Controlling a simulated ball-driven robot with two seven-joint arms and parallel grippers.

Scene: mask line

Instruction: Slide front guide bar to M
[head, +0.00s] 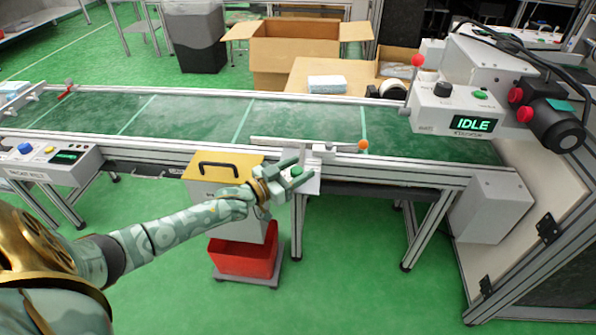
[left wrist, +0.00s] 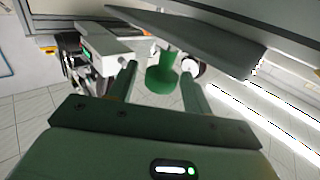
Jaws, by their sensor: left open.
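The front guide bar (head: 285,143) is a long pale bar at the near edge of the green conveyor belt (head: 190,118); it shows as a grey slab in the left wrist view (left wrist: 195,40). A green knob (head: 297,171) sits below it on a pale bracket. In the left wrist view the green knob (left wrist: 161,76) stands between and just beyond my finger tips. My left gripper (head: 290,175) is open around or just in front of the knob; I cannot tell whether it touches. No M mark is legible. My right gripper is not in view.
A machine with an IDLE display (head: 472,124) is at the right. A yellow-topped bin (head: 222,166) stands below the belt's front edge, near my left arm. A pale blue packet (head: 326,84) lies behind the belt.

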